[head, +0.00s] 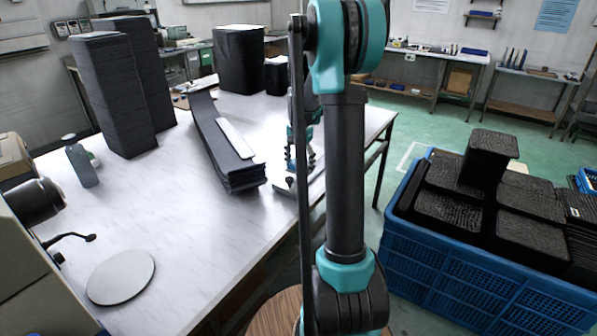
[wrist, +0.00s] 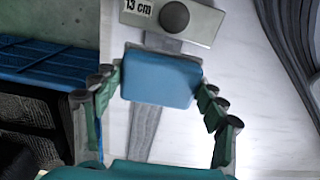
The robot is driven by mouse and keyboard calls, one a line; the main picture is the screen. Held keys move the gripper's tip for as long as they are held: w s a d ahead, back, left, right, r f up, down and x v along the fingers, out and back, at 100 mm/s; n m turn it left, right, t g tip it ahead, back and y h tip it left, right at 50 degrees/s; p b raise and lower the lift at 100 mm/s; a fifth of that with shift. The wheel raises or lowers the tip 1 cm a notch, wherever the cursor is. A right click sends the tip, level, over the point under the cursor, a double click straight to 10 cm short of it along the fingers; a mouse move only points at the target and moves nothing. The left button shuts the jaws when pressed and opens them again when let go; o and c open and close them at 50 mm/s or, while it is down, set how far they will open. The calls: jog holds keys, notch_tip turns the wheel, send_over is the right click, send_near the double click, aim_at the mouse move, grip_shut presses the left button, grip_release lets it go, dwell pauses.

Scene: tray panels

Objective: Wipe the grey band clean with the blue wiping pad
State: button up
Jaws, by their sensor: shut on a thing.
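The blue wiping pad (wrist: 162,80) sits between the fingers of my gripper (wrist: 160,87) in the wrist view, and the gripper is shut on it. The grey band (wrist: 146,130) is a streaky strip on the white tabletop, running lengthwise under the pad, which hides its middle. A short piece of band shows between the pad and a grey plate marked "13 cm" (wrist: 196,20). I cannot tell whether the pad touches the table. In the head view my gripper (head: 300,160) is low over the table near its right edge, partly behind my arm; the pad is not clear there.
A long stack of dark strips (head: 222,145) lies left of my gripper. Tall dark stacks (head: 108,95) and a bottle (head: 80,162) stand farther left. A blue crate (head: 450,265) of black trays is beyond the table's right edge.

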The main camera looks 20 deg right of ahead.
jog(key=shift+r, duration=1.2)
